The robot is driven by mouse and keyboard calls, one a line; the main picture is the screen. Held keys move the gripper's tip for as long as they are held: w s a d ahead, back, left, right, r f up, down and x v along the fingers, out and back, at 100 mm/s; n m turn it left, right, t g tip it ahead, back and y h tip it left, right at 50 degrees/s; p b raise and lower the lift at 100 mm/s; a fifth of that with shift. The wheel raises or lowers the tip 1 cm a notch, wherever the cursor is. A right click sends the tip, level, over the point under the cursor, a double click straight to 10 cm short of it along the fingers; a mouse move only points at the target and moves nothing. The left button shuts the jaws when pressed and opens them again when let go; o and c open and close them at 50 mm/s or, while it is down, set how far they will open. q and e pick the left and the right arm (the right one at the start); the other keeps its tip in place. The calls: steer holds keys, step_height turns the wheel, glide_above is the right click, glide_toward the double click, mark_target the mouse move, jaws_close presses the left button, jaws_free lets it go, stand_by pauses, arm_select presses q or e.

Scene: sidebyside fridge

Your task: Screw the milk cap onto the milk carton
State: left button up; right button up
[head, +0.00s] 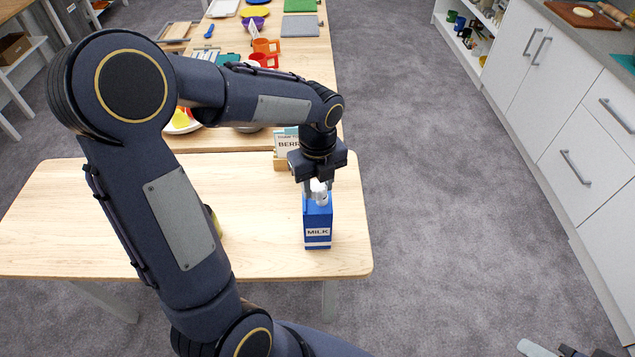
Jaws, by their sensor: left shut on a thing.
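The blue milk carton (317,226), with a white "MILK" label, stands upright near the right end of the light wooden table (358,262). My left gripper (318,192) points down directly over the carton's top. Its fingers are shut on the small white milk cap (321,187), which sits at the top of the carton between them. I cannot tell from this view how far the cap is seated. Part of my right gripper (560,350) shows at the bottom right edge, away from the table; its jaws are not clear.
A small box with a "BERR" card (287,146) stands behind the carton. A second table (310,62) farther back holds orange and red mugs (266,48), boards and plates. White cabinets (560,110) line the right side. The grey floor between is clear.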

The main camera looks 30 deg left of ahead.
arm_select(q)
steer(key=shift+f+b, duration=0.35)
steer(key=shift+f, duration=0.25)
steer(key=shift+r, duration=0.1)
steer(key=shift+r+p, duration=0.6)
steer(key=shift+p, duration=0.05)
steer(key=shift+f+b, duration=0.35)
steer(key=shift+f, duration=0.2)
stand_by(0.8)
steer(key=shift+r+p, duration=0.5)
steer(key=shift+r, duration=0.05)
steer(key=shift+f+b, duration=0.55)
steer(key=shift+f, duration=0.15)
stand_by(0.5)
steer(key=shift+r, duration=0.25)
steer(key=shift+r+p, duration=0.45)
steer(key=shift+p, duration=0.2)
